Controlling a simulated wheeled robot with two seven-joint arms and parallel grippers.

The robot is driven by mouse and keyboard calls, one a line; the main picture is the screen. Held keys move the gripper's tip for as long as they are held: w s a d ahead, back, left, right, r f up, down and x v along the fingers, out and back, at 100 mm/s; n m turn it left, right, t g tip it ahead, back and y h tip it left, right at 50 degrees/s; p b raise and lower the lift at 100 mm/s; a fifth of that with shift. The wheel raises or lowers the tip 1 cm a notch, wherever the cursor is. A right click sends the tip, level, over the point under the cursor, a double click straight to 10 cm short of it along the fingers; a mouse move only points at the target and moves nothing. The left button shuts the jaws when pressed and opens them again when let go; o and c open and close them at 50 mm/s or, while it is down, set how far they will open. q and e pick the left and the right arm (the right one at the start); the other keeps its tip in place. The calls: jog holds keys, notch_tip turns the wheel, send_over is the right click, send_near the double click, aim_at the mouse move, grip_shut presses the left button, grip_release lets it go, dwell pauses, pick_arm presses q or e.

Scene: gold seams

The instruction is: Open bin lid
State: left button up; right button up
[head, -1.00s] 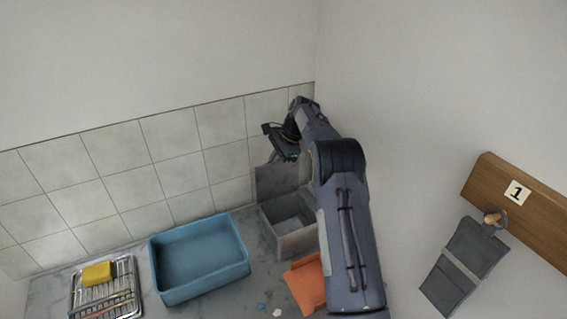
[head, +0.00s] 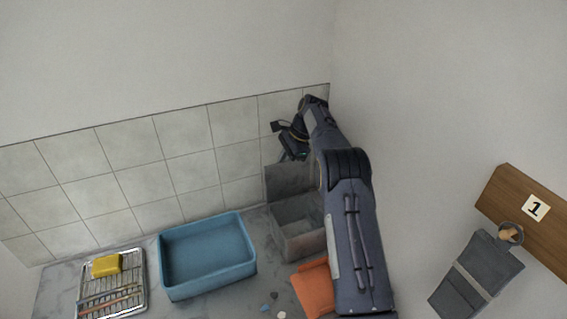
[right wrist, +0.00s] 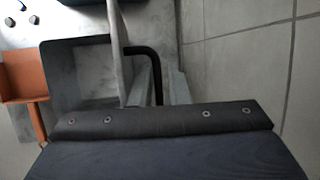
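The grey bin (head: 300,247) stands on the counter by the tiled wall, and its inside shows. Its lid (head: 287,182) stands up steeply at the back of the bin, open. In the right wrist view the lid (right wrist: 117,45) is seen nearly edge-on, with a black bent handle (right wrist: 148,53) on its outer side. My right gripper (head: 290,146) is above and behind the lid, by the wall. In the right wrist view its fingers (right wrist: 161,86) stand apart around the handle's end; firm contact is not clear. My left gripper is out of view.
A blue tub (head: 206,285) stands left of the bin, and a wire rack (head: 133,297) with a yellow sponge (head: 106,265) is farther left. An orange dustpan-like piece (head: 314,286) lies in front of the bin. The tiled wall (head: 185,140) is close behind.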

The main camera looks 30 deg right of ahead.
jog(key=v, duration=0.8)
dwell(0.4)
jog(key=s+a+r+n+t+b, duration=0.1)
jog(key=s+a+r+n, duration=0.3)
jog(key=s, duration=0.5)
jog(key=s+a+r+n+t+b, duration=0.1)
jog(key=s+a+r+n+b, duration=0.15)
jog(key=s+r, duration=0.5)
jog(key=s+a+f+n, duration=0.3)
jog(key=s+a+f, duration=0.1)
jog(key=s, duration=0.4)
jog(key=s+a+f+n+t, duration=0.1)
jog(key=s+a+f+n, duration=0.3)
jog(key=s, duration=0.4)
jog(key=s+a+f+n+b, duration=0.1)
jog(key=s+a+f+n, duration=0.3)
jog(key=s+a+f, duration=0.2)
jog(key=s+f, duration=0.1)
jog(key=s, duration=0.1)
jog(key=shift+s+t+h, duration=0.25)
jog(key=shift+t+h, duration=0.05)
